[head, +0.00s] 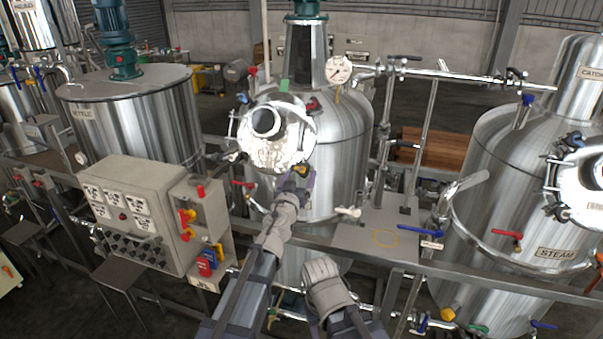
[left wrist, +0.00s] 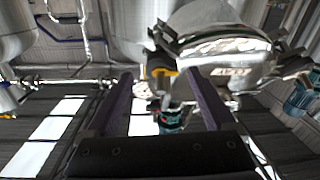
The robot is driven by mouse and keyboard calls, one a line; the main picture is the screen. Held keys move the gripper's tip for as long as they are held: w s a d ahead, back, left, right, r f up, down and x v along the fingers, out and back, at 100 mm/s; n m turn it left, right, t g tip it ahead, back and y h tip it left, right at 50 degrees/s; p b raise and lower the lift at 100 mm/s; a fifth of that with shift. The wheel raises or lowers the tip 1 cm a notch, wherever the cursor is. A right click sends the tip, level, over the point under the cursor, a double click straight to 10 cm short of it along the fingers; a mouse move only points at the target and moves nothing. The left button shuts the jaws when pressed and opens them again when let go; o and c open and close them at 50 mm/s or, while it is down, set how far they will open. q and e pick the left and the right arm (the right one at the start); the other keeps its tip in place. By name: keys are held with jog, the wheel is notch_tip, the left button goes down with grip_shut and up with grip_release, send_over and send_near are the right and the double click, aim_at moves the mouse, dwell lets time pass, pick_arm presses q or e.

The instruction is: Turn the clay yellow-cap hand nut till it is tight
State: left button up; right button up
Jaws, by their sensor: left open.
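The round shiny manhole cover (head: 268,148) sits on the front of the middle steel tank (head: 342,165), with clamps and hand nuts around its rim. The yellow-cap hand nut (head: 301,169) is at the cover's lower right edge, partly hidden by my gripper. My left gripper (head: 297,182) is just below it. In the left wrist view the yellow cap (left wrist: 162,71) shows between the two open fingers (left wrist: 158,78), near their tips. I cannot tell whether either finger touches it. My right gripper does not show.
A grey control box (head: 135,215) with red and yellow switches stands left of my arm. A rail and a small plate (head: 375,238) with valves lie to the right. Another steel tank (head: 510,190) with a cover stands at the far right. A pressure gauge (head: 339,69) rises above the middle tank.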

aim_at(302, 172)
pick_arm(q)
jog(key=x, duration=0.3)
jog(key=shift+w, duration=0.15)
jog(key=c, duration=1.4)
